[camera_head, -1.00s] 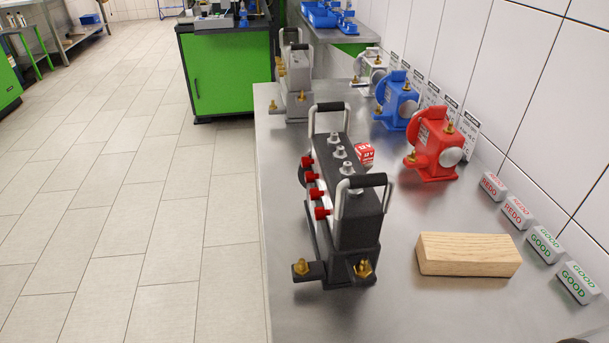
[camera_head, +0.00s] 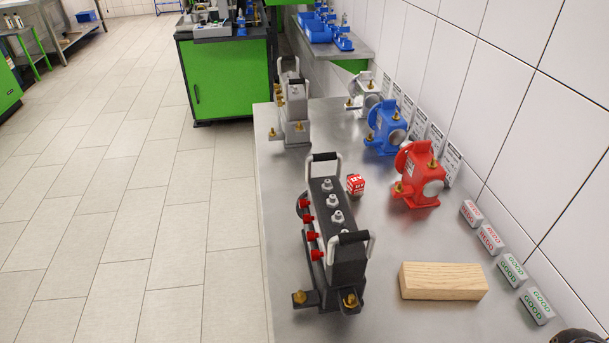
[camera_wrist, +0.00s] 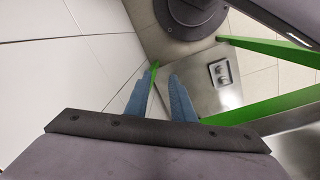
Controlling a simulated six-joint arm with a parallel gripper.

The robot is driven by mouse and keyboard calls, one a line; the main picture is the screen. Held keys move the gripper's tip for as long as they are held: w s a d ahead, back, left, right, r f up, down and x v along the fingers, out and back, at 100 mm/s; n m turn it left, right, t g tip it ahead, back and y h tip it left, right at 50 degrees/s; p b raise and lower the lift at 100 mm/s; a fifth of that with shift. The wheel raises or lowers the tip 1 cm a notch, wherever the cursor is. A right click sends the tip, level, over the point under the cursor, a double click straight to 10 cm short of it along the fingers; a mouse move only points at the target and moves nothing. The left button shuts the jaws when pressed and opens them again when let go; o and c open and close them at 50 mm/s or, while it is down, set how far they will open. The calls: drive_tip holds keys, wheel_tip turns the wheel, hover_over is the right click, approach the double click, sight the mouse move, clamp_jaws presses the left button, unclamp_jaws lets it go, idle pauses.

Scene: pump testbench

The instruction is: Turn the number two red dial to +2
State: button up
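A black pump body (camera_head: 334,218) with two handles stands upright on the steel bench in the head view. Several red dials line its left side: the farthest (camera_head: 304,203), then one just below it (camera_head: 308,218), another (camera_head: 312,236), and the nearest (camera_head: 316,255). Their numbers and scale marks are too small to read. My gripper (camera_wrist: 161,78) shows only in the wrist view. Its two blue-grey fingers are apart with nothing between them. It is away from the dials, which the wrist view does not show.
A wooden block (camera_head: 443,281) lies right of the black pump. REDO and GOOD blocks (camera_head: 490,238) line the tiled wall.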

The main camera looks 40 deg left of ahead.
drive_tip(key=a+r+m+y+p, duration=0.1)
drive_tip(key=a+r+m+p, duration=0.2)
drive_tip(key=r+p, duration=2.8)
drive_tip(key=w+a+n+b, duration=0.4)
drive_tip(key=w+a+n, duration=0.4)
drive_tip(key=w+a, duration=0.1)
drive_tip(key=n+g+h+b, duration=0.1)
drive_tip(key=n+b, duration=0.2)
drive_tip(key=n, duration=1.7)
approach(305, 215)
drive_tip(key=shift+s+d+f+p, duration=0.15)
drive_tip(key=shift+f+p, duration=0.6)
drive_tip(key=shift+f, duration=1.25)
drive_tip(key=shift+s+d+f+p, duration=0.15)
drive_tip(key=shift+f+p, duration=0.6)
drive_tip(key=shift+f, duration=1.25)
clamp_jaws()
